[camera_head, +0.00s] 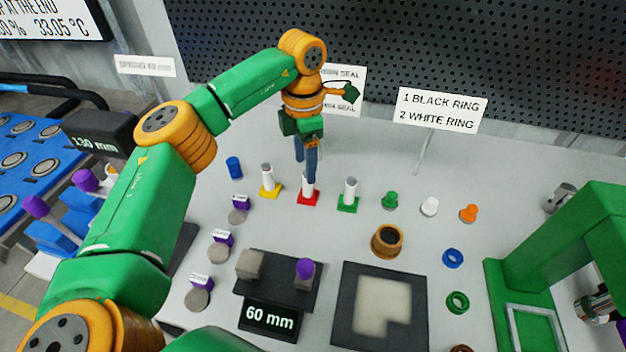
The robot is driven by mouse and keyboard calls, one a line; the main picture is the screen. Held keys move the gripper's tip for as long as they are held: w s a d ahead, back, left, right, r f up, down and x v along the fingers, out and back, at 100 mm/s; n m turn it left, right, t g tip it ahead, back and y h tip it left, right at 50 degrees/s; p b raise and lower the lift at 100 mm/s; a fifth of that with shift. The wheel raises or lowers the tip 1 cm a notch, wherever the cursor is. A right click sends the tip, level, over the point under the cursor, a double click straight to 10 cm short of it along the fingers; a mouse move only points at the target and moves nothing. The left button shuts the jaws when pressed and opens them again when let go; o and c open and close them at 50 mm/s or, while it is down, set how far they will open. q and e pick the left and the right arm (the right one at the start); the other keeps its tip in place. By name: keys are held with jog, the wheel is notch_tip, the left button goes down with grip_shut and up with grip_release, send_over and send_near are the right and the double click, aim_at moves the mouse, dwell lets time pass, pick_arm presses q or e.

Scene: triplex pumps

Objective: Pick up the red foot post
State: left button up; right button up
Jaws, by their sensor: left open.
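The red foot post (308,196) stands upright on the grey table, a pale post with a red square base. A yellow foot post (269,182) stands to its left and a green foot post (348,196) to its right. My left gripper (309,174) points down with its blue-grey fingers at the top of the red foot post. The fingers cover part of the post, and I cannot tell whether they touch it. The jaws are open. My right gripper does not show.
A blue cylinder (234,167) stands left of the posts. Small green (390,201), white (429,207) and orange (468,213) pieces stand to the right. A brown ring-shaped part (387,241) and a dark 60 mm block (270,317) lie nearer. A perforated panel (420,55) rises behind.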

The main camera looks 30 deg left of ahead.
aim_at(308, 186)
pick_arm(q)
jog(key=f, duration=0.2)
jog(key=f+p, duration=0.1)
jog(key=f, duration=0.1)
jog(key=shift+d+f, duration=0.1)
jog(key=shift+d, duration=0.15)
jog(key=shift+w+f, duration=0.2)
jog(key=shift+s+r, duration=0.1)
jog(key=shift+s, duration=0.05)
jog(key=c, duration=0.6)
grip_shut()
jog(key=shift+r, duration=0.15)
